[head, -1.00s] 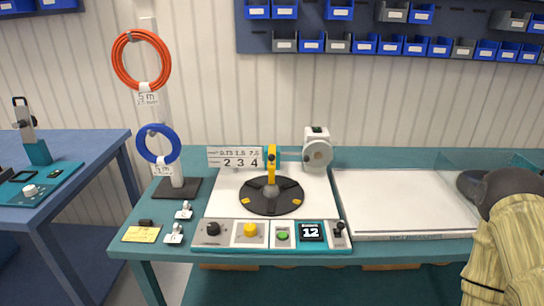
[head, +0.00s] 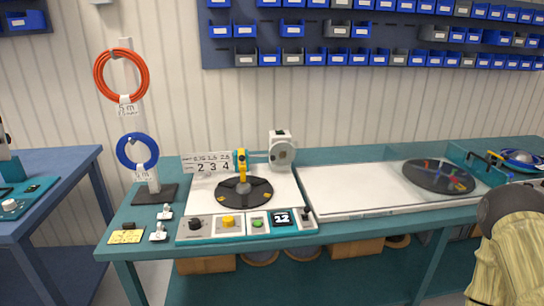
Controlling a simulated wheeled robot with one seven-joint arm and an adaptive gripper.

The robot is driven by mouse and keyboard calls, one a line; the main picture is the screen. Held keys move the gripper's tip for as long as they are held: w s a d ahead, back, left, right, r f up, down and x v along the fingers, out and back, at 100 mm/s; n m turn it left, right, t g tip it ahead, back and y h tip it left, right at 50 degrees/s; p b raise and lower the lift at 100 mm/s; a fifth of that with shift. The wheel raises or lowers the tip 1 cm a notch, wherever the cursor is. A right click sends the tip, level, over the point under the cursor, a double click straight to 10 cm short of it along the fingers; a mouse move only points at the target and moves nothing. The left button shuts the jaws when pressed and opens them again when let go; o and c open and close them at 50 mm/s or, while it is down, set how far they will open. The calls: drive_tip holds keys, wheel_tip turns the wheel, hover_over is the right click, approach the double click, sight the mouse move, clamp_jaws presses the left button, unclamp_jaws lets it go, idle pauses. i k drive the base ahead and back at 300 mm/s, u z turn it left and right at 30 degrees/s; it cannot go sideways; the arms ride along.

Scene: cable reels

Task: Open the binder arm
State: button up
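The winding station stands on the teal bench. Its dark round turntable (head: 244,193) has yellow marks, and a yellow upright piece (head: 240,163) stands at its centre. A thin grey bar (head: 258,156) runs from near the top of the yellow piece to a white unit with a round grey face (head: 283,152). I cannot tell for sure which of these parts is the binder arm, or whether it is open. Part of my own arm in a beige sleeve shows at the lower right, apart from the station. My gripper is not in view.
Orange (head: 122,56) and blue (head: 138,136) cable coils hang on a stand at left. A white board (head: 350,192) lies to the right, with a dark disc (head: 438,176) beyond. Bins line the wall.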

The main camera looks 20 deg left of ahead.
sight(242, 160)
drive_tip(key=z, duration=0.2)
drive_tip(key=i, duration=0.75)
drive_tip(key=u, duration=2.2)
